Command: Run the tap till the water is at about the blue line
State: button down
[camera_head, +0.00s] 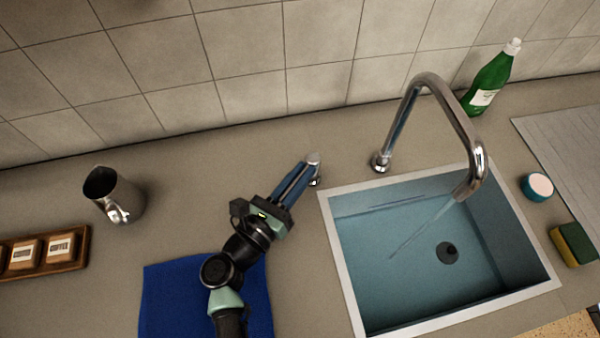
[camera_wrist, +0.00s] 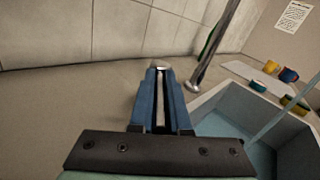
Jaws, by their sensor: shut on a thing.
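The tap's chrome spout (camera_head: 470,150) arches over the sink (camera_head: 342,262). A thin stream of water (camera_head: 425,228) falls from it into the basin, and it also shows in the wrist view (camera_wrist: 284,106). A thin darker blue line (camera_head: 398,206) runs along the basin's back wall. The dark drain (camera_head: 447,253) shows on the floor; I cannot tell how deep any water is. My gripper (camera_head: 305,171) is shut on the small chrome tap lever (camera_head: 314,158), left of the spout's base. In the wrist view the lever's tip (camera_wrist: 160,65) shows between the blue fingers.
A steel jug (camera_head: 117,197) and a wooden tray (camera_head: 78,262) of coffee packets stand left. A blue cloth (camera_head: 165,295) lies under my arm. A green bottle (camera_head: 490,80), a teal round pot (camera_head: 537,187) and a sponge (camera_head: 573,244) surround the sink's right side. A tiled wall bounds the back.

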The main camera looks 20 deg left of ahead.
jog(key=c, duration=1.1)
grip_release()
jog(key=shift+w+d+r, duration=0.1)
jog(key=shift+w+r, duration=0.05)
jog(key=shift+r, duration=0.15)
jog(key=shift+o, duration=1.1)
jog(key=shift+f, duration=0.15)
jog(key=b+v, duration=0.3)
jog(key=v, duration=0.9)
jog(key=shift+f, duration=0.15)
jog(key=shift+s, duration=0.45)
jog(key=shift+c, duration=0.3)
